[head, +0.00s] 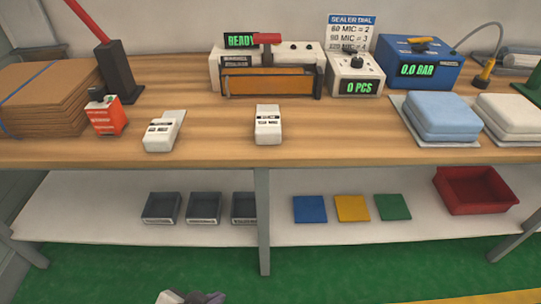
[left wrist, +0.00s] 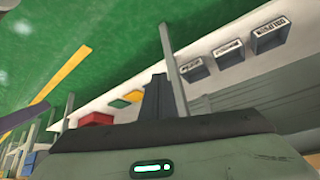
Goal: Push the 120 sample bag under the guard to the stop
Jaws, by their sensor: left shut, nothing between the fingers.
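Two small white bags with dark labels lie on the wooden bench: a left one (head: 163,132), turned at an angle, and a middle one (head: 268,125) lying straight. Their labels are too small to read, so I cannot tell which is the 120 sample bag. Behind the middle bag is the sealer (head: 226,75) with a red handle, a green "READY" display and an orange-brown guard (head: 268,83) across its front. The stop cannot be made out. My left gripper (head: 192,297) is shut and empty, low in front of the bench, away from both bags. My right gripper is not in view.
Cardboard (head: 45,95) and an orange-red box (head: 106,116) are at the left. A "0 PCS" counter (head: 353,72), blue pressure unit (head: 420,62) and folded pads (head: 440,115) are at the right. The lower shelf holds grey trays (head: 161,207) and a red bin (head: 474,190). The bench's front middle is clear.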

